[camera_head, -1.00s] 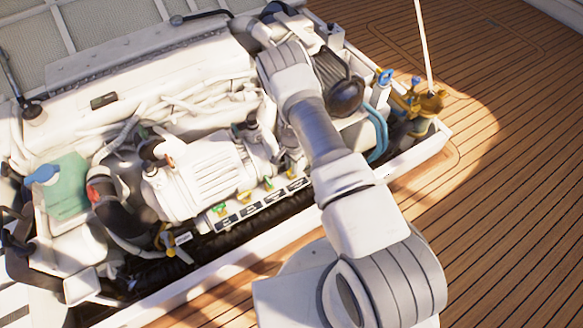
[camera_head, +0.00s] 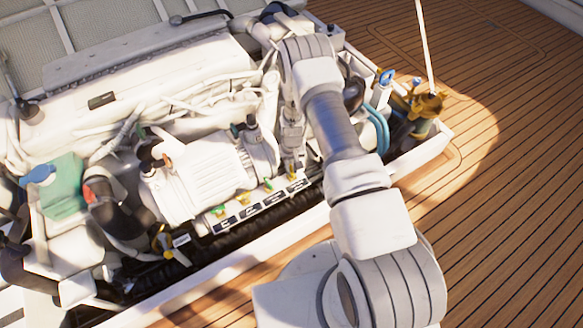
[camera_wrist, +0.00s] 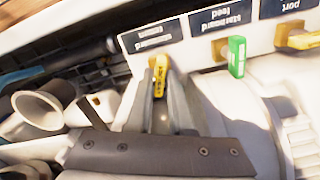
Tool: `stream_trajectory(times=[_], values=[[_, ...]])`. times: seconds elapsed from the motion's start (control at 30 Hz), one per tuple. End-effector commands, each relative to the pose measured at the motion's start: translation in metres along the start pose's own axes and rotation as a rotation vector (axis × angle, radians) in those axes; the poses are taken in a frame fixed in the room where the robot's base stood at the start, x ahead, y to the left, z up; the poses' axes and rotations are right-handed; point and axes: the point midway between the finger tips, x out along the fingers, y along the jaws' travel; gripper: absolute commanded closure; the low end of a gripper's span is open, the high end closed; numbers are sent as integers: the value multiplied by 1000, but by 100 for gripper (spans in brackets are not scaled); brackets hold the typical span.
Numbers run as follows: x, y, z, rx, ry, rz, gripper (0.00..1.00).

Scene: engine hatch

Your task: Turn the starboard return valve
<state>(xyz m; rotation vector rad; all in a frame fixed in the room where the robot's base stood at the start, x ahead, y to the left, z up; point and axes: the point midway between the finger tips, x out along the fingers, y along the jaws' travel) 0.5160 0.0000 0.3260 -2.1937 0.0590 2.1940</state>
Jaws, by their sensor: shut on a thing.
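The starboard return valve has a small yellow handle (camera_wrist: 160,72) below its dark label (camera_wrist: 152,37) in the wrist view. My gripper (camera_wrist: 161,92) is shut on this handle, one finger on each side of it. The handle's lower part is hidden between the fingers. The labelled valve panel (camera_head: 250,207) runs along the engine's front.
The starboard feed valve's green handle (camera_wrist: 236,56) stands close to the right of my gripper in the wrist view. A further yellow handle (camera_wrist: 302,41) is under the port label. A white funnel-like part (camera_wrist: 38,107) lies to the left. Hoses and the white engine block (camera_head: 200,180) crowd around.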

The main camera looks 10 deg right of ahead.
Motion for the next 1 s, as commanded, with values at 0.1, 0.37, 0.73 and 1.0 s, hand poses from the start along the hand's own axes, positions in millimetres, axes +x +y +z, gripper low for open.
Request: stream_trajectory(times=[0.1,0.37,0.73,1.0], values=[[0,0,0,-97,0,0,100],[0,0,0,-268,0,0,100],[0,0,0,-376,0,0,100],[0,0,0,-386,0,0,100]])
